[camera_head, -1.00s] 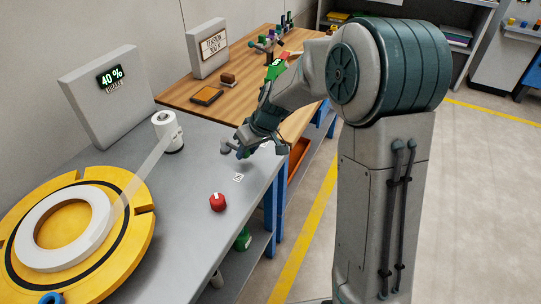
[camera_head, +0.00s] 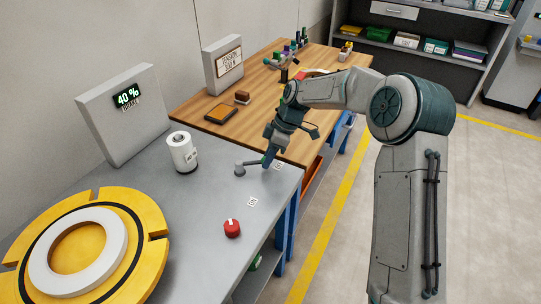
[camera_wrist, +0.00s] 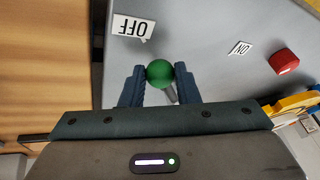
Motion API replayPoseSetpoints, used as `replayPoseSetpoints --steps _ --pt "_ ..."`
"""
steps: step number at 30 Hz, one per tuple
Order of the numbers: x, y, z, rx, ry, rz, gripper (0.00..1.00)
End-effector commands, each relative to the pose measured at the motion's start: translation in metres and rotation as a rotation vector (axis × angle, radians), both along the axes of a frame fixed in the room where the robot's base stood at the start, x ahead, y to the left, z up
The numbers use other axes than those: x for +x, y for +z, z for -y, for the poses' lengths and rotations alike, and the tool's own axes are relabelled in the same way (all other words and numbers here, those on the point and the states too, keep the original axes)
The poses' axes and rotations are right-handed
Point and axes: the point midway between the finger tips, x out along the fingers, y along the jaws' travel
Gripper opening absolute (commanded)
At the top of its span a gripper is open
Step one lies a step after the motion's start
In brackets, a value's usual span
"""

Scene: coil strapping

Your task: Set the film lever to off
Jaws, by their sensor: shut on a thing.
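The film lever has a round grey pivot (camera_head: 239,170) on the grey bench top and a thin arm reaching right to my gripper (camera_head: 268,159). In the wrist view my gripper (camera_wrist: 159,76) is shut on the lever's green ball knob (camera_wrist: 160,73), one blue finger on each side. The OFF label (camera_head: 278,166) lies just beyond the knob; it also shows in the wrist view (camera_wrist: 133,26), close to the ball. The ON label (camera_head: 252,202) lies nearer the front, apart from the knob, and shows in the wrist view (camera_wrist: 239,47).
A red knob (camera_head: 232,228) stands near the bench's front edge. A white film roll (camera_head: 183,152) stands behind the lever. A yellow turntable (camera_head: 150,218) carries a white coil (camera_head: 44,270). A grey panel (camera_head: 113,125) reads 40 %. A wooden table (camera_head: 190,104) adjoins.

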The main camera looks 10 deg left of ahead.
Motion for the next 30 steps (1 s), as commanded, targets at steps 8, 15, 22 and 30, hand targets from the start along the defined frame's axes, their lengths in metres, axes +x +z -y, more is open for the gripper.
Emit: replayPoseSetpoints --steps 8,15,22,30 --pt "0.0043 0.0009 -0.0043 0.004 0.074 -0.002 0.0" --pt "0.0054 0.0004 -0.0046 0.003 0.085 -0.001 0.0" --pt "0.0058 0.0006 -0.0048 0.004 0.083 0.001 0.31" --pt "0.0064 0.0003 -0.0021 0.002 0.079 0.0 0.5"
